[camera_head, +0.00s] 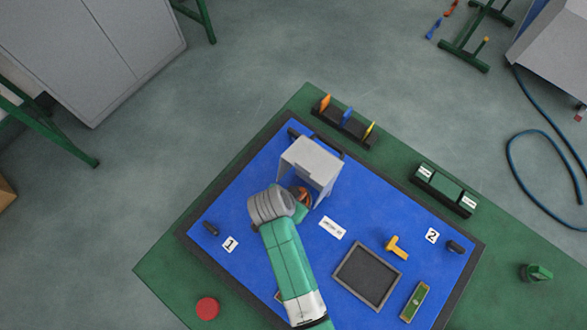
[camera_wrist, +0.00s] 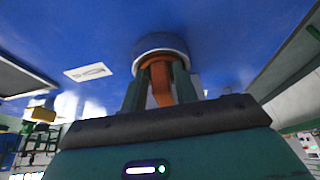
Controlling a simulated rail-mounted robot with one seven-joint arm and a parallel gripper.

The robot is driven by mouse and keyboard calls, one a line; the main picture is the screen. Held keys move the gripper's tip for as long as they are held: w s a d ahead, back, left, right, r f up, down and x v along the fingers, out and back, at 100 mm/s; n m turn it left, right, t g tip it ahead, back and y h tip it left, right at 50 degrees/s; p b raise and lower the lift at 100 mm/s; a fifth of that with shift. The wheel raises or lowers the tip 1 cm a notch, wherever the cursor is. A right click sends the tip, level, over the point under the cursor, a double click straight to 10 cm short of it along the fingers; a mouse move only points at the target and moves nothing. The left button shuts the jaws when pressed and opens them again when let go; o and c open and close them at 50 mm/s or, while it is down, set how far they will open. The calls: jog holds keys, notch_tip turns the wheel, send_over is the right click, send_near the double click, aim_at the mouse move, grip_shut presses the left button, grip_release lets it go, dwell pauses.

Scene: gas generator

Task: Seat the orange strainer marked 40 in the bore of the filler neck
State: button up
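The orange strainer (camera_wrist: 161,82) is between the two green fingers of my gripper (camera_wrist: 160,88) in the wrist view, and the fingers appear closed on it. Its far end meets the round grey filler neck (camera_wrist: 160,42), whose rim surrounds it. The fingers hide part of it, so I cannot tell how deep it sits in the bore. The number 40 is not legible. In the head view a bit of orange (camera_head: 303,194) shows beside my wrist, at the front of the grey generator housing (camera_head: 312,160). My arm hides the neck there.
A black rack (camera_head: 345,124) with orange, blue and yellow pieces stands behind the housing. On the blue mat (camera_head: 375,220) are an empty tray (camera_head: 345,285), a yellow T-shaped piece (camera_head: 397,248) and a green strip (camera_head: 415,301). A dark green labelled case (camera_head: 444,190) lies at the right.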

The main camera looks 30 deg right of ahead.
jog(key=shift+o, duration=0.8)
jog(key=shift+r, duration=0.2)
jog(key=p+v, duration=0.2)
jog(key=v, duration=1)
jog(key=shift+p, duration=0.35)
